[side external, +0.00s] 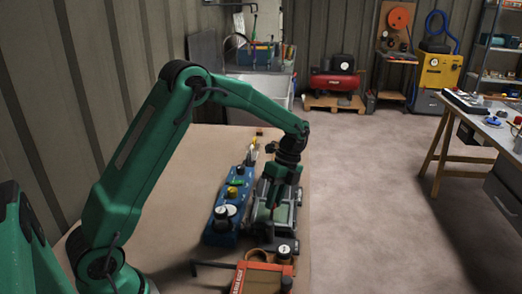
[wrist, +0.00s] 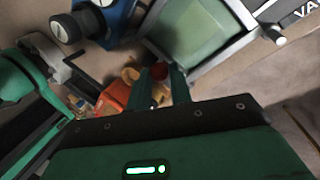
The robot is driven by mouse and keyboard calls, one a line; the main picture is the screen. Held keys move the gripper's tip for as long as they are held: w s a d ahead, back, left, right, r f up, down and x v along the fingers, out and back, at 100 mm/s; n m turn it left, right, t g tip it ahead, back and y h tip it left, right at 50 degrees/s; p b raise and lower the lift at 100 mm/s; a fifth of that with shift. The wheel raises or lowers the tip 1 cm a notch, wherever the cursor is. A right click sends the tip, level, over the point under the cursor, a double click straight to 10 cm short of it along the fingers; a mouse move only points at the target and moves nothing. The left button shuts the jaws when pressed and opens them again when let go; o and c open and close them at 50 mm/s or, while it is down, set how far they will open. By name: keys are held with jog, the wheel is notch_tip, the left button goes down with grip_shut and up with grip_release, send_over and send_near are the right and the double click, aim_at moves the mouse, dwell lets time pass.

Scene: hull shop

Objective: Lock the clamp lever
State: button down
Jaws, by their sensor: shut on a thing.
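In the side view, my gripper (side external: 284,198) points down over the grey-framed fixture with a green panel (side external: 263,213), and the knob cannot be made out. The same framed panel (wrist: 198,32) lies just beyond my fingers in the wrist view.
A blue block with knobs (side external: 221,232) stands close left of the fixture; it also shows in the wrist view (wrist: 113,20). An orange-red box (side external: 262,278) stands at the near end of the bench. The bench (side external: 165,190) is bare on the left.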

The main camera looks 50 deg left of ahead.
jog(key=shift+s+a+n, duration=0.1)
jog(key=shift+a+n, duration=0.1)
jog(key=shift+n, duration=0.1)
jog(key=c, duration=1.3)
grip_release()
jog(key=shift+r, duration=0.1)
jog(key=v, duration=0.7)
jog(key=shift+r, duration=0.3)
